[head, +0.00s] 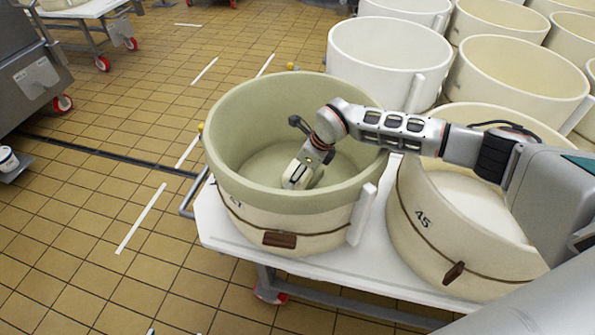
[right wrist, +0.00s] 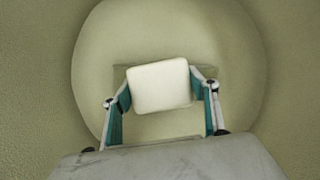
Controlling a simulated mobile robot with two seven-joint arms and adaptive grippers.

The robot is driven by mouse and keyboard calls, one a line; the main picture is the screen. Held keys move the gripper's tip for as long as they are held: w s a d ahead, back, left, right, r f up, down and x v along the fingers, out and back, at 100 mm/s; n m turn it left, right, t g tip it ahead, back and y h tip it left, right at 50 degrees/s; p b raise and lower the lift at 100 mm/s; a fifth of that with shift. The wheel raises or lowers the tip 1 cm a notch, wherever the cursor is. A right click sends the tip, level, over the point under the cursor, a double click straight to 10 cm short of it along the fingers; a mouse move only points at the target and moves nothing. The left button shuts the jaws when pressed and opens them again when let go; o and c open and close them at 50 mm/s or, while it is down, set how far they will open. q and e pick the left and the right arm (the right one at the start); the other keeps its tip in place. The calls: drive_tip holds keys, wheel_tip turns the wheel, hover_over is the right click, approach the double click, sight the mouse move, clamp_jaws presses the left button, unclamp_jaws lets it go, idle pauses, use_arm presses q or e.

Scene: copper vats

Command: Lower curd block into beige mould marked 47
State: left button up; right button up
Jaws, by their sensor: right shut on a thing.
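The beige mould (head: 300,221) is a round tub with a greenish inner wall, a brown plate and a partly readable mark on its front. It stands on a white cart at the middle of the head view. My right arm reaches over its rim, and my right gripper (head: 302,174) is inside, low in the tub. In the right wrist view the gripper is shut on the pale curd block (right wrist: 160,86), with a finger on each side. The mould's round floor (right wrist: 225,60) shows behind the block, with a darker patch beside it. I cannot tell whether the block touches the floor. My left gripper is out of view.
A second tub (head: 418,245), marked 45, stands close by on the right, on the same white cart (head: 212,219). A white tub (head: 372,62) and several cream tubs (head: 520,72) stand behind. Tiled floor (head: 105,225) is open on the left.

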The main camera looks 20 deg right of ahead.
drive_tip(key=shift+f, duration=0.15)
drive_tip(key=shift+f, duration=0.15)
drive_tip(key=shift+f, duration=0.15)
idle(0.3)
